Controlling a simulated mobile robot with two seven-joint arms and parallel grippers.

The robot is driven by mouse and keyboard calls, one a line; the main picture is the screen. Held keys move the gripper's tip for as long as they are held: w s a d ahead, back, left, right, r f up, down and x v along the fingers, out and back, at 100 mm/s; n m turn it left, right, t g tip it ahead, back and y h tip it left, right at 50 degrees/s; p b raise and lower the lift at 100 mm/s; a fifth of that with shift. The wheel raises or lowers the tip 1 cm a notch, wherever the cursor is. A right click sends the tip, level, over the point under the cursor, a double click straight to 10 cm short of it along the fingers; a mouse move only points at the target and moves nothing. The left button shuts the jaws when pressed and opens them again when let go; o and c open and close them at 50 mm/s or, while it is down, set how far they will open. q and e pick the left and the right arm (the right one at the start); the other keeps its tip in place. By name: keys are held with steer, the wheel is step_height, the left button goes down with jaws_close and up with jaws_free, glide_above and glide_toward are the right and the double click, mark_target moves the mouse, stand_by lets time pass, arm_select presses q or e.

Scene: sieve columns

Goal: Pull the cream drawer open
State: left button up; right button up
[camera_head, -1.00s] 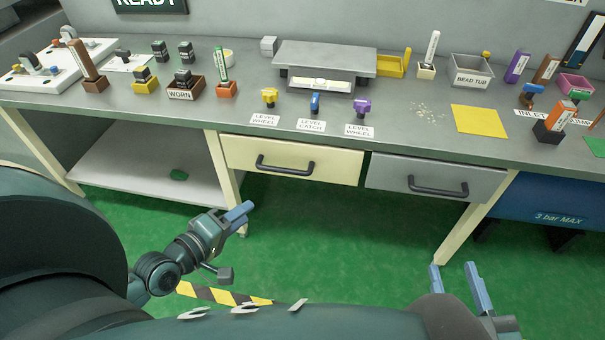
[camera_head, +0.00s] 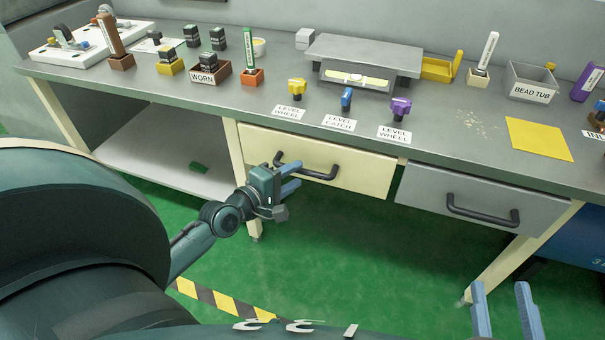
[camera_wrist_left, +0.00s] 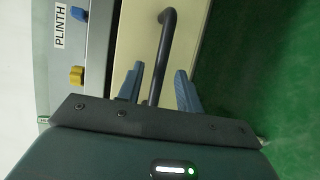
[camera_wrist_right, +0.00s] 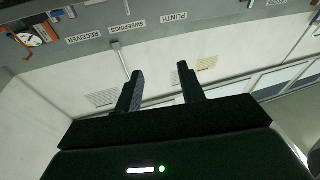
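The cream drawer (camera_head: 350,170) is under the bench top and looks shut, its front level with the bench frame. Its dark bar handle (camera_head: 318,172) runs across the front. My left gripper (camera_head: 291,178) is at the left end of the handle. In the left wrist view my left gripper (camera_wrist_left: 157,88) is open, with the handle (camera_wrist_left: 163,50) passing between its two apart fingers; whether they touch it I cannot tell. My right gripper (camera_head: 502,300) is open and empty, low at the right, away from the drawer. It also shows open in the right wrist view (camera_wrist_right: 158,82).
A grey drawer (camera_head: 480,195) with its own handle is right of the cream one. The bench top (camera_head: 440,100) carries several knobs, labels and containers above. A bench leg (camera_head: 237,165) stands just left of the cream drawer.

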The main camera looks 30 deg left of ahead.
mark_target(300, 173)
arm_select(q)
steer(key=shift+b+x, duration=0.35)
steer(key=shift+x, duration=1.5)
steer(key=shift+c, duration=0.4)
jaws_close()
